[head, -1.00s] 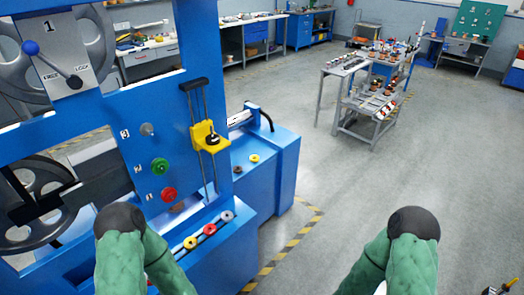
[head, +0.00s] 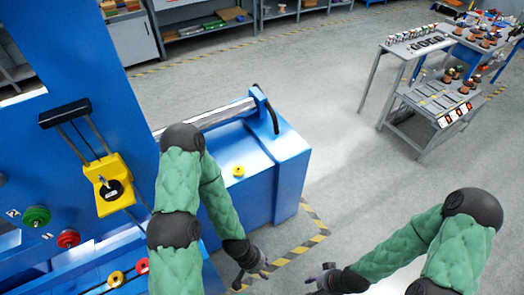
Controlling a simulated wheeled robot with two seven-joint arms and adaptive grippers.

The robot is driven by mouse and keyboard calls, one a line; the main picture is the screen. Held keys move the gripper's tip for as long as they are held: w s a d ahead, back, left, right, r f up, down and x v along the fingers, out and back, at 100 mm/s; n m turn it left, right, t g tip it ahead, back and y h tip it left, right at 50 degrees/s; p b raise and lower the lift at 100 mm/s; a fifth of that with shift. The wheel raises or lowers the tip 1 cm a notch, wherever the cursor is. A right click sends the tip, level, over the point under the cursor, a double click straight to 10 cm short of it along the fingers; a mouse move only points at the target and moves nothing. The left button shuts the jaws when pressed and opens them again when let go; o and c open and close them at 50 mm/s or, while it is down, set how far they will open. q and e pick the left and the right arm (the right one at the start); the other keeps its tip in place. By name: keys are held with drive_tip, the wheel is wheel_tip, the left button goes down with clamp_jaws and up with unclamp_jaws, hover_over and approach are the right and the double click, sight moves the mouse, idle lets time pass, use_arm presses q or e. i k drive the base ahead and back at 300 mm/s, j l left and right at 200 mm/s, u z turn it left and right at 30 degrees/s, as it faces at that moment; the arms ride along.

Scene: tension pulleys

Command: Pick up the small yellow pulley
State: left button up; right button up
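A small yellow pulley (head: 239,171) lies on the blue machine's flat ledge, to the right of my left arm. Another yellow pulley (head: 116,279) sits on the tray at the lower left, beside a red one (head: 142,266). My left gripper (head: 252,277) hangs low at the bottom centre, below and apart from the ledge pulley. Its fingers look spread and empty. My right gripper (head: 317,276) is near it, over the floor at the bottom. It also looks open and empty, though it is small and dark.
A grey cart (head: 412,95) stands at the upper right. The floor between is clear.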

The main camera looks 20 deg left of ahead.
sight(238, 170)
drive_tip(key=i+l+u, duration=0.25)
drive_tip(key=u, duration=0.15)
drive_tip(key=i+l+u, duration=0.5)
drive_tip(key=l+u, duration=0.2)
drive_tip(key=u, duration=0.15)
